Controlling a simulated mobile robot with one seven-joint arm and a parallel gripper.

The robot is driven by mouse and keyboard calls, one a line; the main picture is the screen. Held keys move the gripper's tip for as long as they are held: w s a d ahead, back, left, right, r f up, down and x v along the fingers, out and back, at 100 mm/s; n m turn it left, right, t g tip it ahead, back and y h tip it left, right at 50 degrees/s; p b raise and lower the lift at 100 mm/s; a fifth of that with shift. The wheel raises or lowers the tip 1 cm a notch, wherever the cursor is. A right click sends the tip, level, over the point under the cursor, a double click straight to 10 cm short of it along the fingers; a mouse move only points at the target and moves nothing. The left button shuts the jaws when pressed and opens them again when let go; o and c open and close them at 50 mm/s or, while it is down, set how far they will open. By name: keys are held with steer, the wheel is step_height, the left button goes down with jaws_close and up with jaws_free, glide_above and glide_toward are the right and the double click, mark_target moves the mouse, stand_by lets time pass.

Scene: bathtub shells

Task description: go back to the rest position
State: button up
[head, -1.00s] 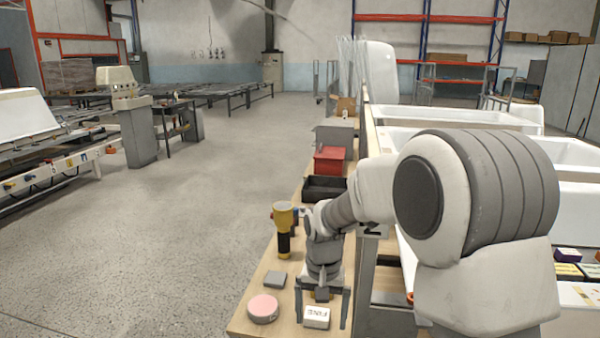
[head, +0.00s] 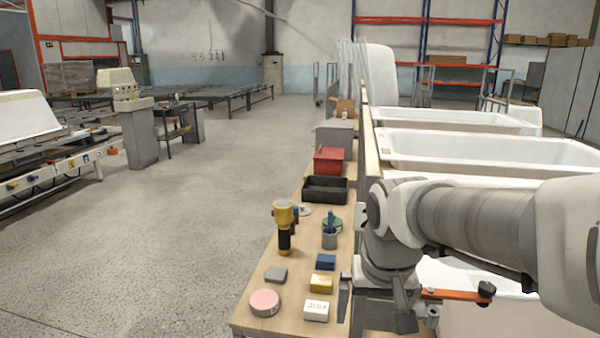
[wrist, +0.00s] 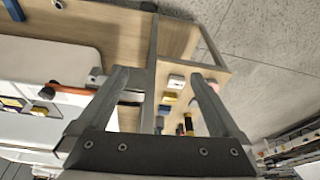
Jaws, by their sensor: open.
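My gripper (head: 375,308) hangs pointing down beside the right edge of the wooden bench (head: 258,318) in the head view. Its two fingers are spread apart with nothing held between them. They also show wide apart in the wrist view (wrist: 160,80). A white lettered block (head: 316,311) lies on the bench, left of my gripper and apart from it. It also shows small between the fingers in the wrist view (wrist: 176,81).
Near the white block are a pink round tin (head: 265,302), a yellow block (head: 321,284), a blue block (head: 326,261) and a grey block (head: 276,274). A yellow-black torch (head: 284,228) stands behind. White bathtub shells (head: 480,150) line the right.

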steer(key=s+d+r+n+t, duration=0.1)
steer(key=s+d+r+t, duration=0.15)
steer(key=s, duration=0.85)
step_height(320, 180, up, 16)
steer(key=p, duration=1.6)
steer(key=shift+w+d+p, duration=0.15)
steer(key=shift+d+p, duration=0.05)
steer(key=shift+p, duration=0.15)
